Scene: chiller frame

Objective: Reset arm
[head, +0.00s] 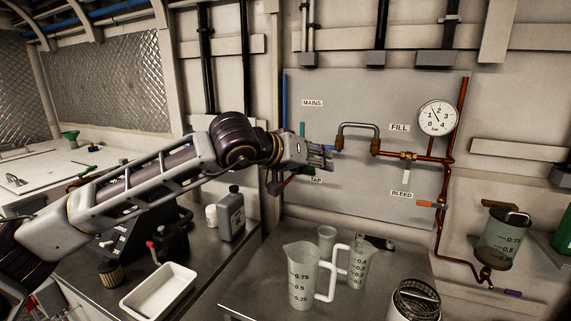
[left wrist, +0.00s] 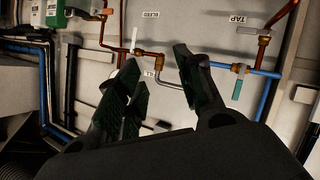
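My left arm (head: 150,180) reaches in from the left, across the counter to the wall panel. My left gripper (head: 326,158) is in front of the panel, near the TAP label and the left end of the bent grey pipe (head: 358,127). Whether the gripper touches the panel is hard to tell. My right gripper is not in view.
A panel (head: 330,220) carries copper pipes, a pressure gauge (head: 438,118) and a FILL label. Below stand a measuring jug (head: 302,275), a second jug (head: 358,265), a grey bottle (head: 231,215) and a white tray (head: 158,290). A clear canister (head: 502,240) hangs at right.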

